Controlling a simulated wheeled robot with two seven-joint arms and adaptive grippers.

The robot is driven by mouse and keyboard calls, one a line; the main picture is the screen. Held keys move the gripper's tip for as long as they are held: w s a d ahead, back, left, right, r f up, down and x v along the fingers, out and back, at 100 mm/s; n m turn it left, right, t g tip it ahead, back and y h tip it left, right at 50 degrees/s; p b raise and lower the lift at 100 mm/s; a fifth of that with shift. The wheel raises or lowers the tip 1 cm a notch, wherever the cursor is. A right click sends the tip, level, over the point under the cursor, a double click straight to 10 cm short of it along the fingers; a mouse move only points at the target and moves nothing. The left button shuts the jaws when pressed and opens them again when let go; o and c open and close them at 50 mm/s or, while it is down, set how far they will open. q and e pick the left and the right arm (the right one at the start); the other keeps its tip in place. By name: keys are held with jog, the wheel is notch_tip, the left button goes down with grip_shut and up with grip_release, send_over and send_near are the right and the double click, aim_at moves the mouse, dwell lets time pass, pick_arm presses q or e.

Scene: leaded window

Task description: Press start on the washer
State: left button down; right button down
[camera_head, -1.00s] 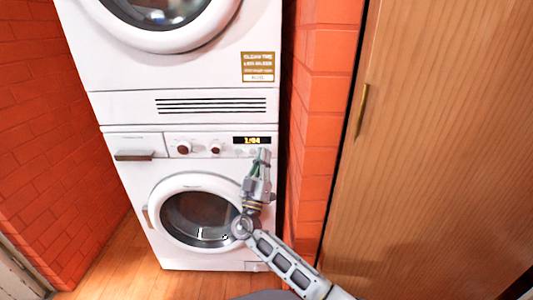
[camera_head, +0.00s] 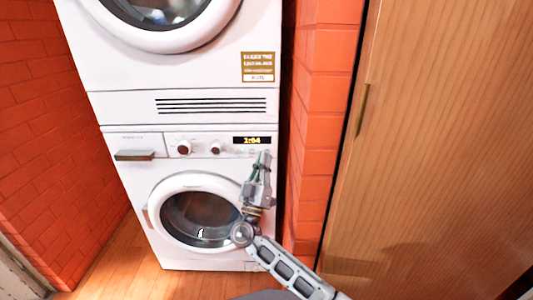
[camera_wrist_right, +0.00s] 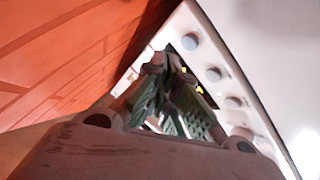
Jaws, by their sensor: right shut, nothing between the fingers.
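The washer (camera_head: 165,180) is the lower white machine in the head view, with a round door (camera_head: 200,215) that looks closed. Its panel has two dark knobs and a lit display (camera_head: 252,140) at the upper right. My right gripper (camera_head: 264,156) is shut and empty, in front of the panel just below the display. In the right wrist view its fingertips (camera_wrist_right: 168,58) point at the panel, where a row of round buttons (camera_wrist_right: 215,74) shows. The gripper hides part of the panel, and I cannot tell whether it touches. My left gripper is out of view.
A second white machine (camera_head: 125,65) is stacked above the washer. An orange brick wall (camera_head: 310,120) stands close on the right, with a wooden cabinet (camera_head: 440,150) beyond it. Another brick wall (camera_head: 40,130) is on the left. Wooden floor (camera_head: 115,265) shows below.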

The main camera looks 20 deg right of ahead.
jog(key=shift+s+a, duration=0.2)
jog(key=shift+s, duration=0.55)
jog(key=shift+s+a, duration=0.25)
jog(key=shift+s, duration=0.55)
jog(key=shift+s+a, duration=0.2)
jog(key=shift+s, duration=0.55)
jog(key=shift+a, duration=0.1)
